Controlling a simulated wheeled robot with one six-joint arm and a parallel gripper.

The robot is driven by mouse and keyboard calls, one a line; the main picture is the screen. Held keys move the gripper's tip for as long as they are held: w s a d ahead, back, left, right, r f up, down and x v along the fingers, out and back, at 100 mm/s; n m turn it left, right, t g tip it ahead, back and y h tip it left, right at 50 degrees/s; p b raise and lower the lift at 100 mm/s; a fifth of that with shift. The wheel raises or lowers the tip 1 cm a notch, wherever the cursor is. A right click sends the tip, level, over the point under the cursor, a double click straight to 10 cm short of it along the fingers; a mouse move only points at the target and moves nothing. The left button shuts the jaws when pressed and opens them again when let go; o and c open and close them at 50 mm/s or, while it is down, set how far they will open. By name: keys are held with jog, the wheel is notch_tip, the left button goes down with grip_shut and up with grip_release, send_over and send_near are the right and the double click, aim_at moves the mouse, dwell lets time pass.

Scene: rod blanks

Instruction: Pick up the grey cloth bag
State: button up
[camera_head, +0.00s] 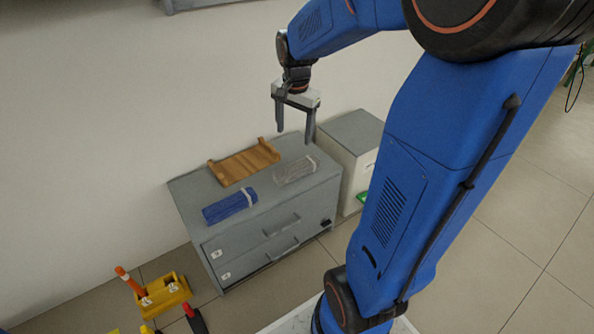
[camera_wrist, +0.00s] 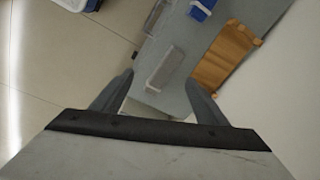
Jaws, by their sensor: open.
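The grey cloth bag (camera_head: 295,170) is a small grey roll with a pale band. It lies on the right part of the grey cabinet top (camera_head: 282,201) in the head view. It also shows in the wrist view (camera_wrist: 166,68), beyond and between my fingertips. My gripper (camera_head: 295,139) is open and empty, pointing down above the cabinet, with a clear gap over the bag. The open fingers also show in the wrist view (camera_wrist: 160,80).
A blue roll (camera_head: 229,207) lies left of the bag, and a wooden tray (camera_head: 243,163) lies behind. A lower grey-topped cabinet (camera_head: 352,133) stands to the right. A yellow block (camera_head: 163,297) with an orange-handled tool is on the floor. A wall runs behind.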

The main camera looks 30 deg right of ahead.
aim_at(297, 165)
jog(key=w+d+f+m+g, duration=0.1)
jog(key=w+d+f+m, duration=0.4)
jog(key=w+d+f, duration=0.15)
jog(key=f, duration=1.2)
jog(key=shift+w+f, duration=0.3)
jog(key=shift+f, duration=0.05)
jog(key=shift+w+a+f, duration=0.15)
jog(key=shift+f, duration=1.15)
jog(key=shift+w+a+f, duration=0.1)
jog(key=shift+a+f, duration=0.05)
jog(key=shift+f, duration=1.15)
jog(key=c, duration=1.2)
